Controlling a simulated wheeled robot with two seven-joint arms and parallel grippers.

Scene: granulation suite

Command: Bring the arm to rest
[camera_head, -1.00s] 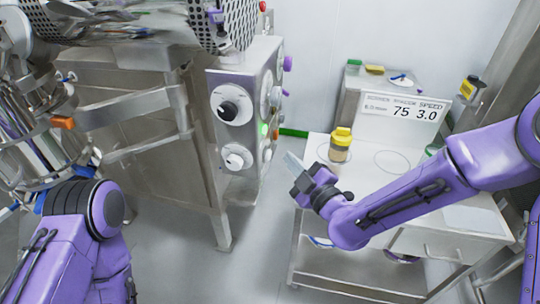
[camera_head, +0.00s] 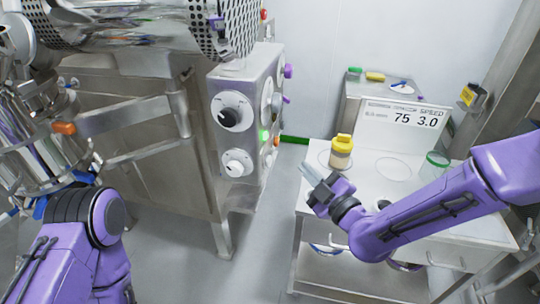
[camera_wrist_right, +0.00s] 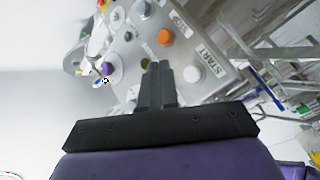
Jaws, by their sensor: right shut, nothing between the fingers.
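My right arm (camera_head: 425,212) is purple and comes in from the right of the head view, over the white cart. My right gripper (camera_head: 312,176) is shut and empty, in the air at the cart's left edge. It also shows in the right wrist view (camera_wrist_right: 158,75), fingers together, with the control panel beyond it. My left arm (camera_head: 85,240) shows at the lower left of the head view. Its gripper is out of view.
The white cart (camera_head: 365,179) bears a yellow-lidded jar (camera_head: 341,150), a green-rimmed clear container (camera_head: 436,164) and a sign reading 75 and 3.0 (camera_head: 404,117). A steel machine with a knobbed panel (camera_head: 234,140) stands to the left. Floor between them is clear.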

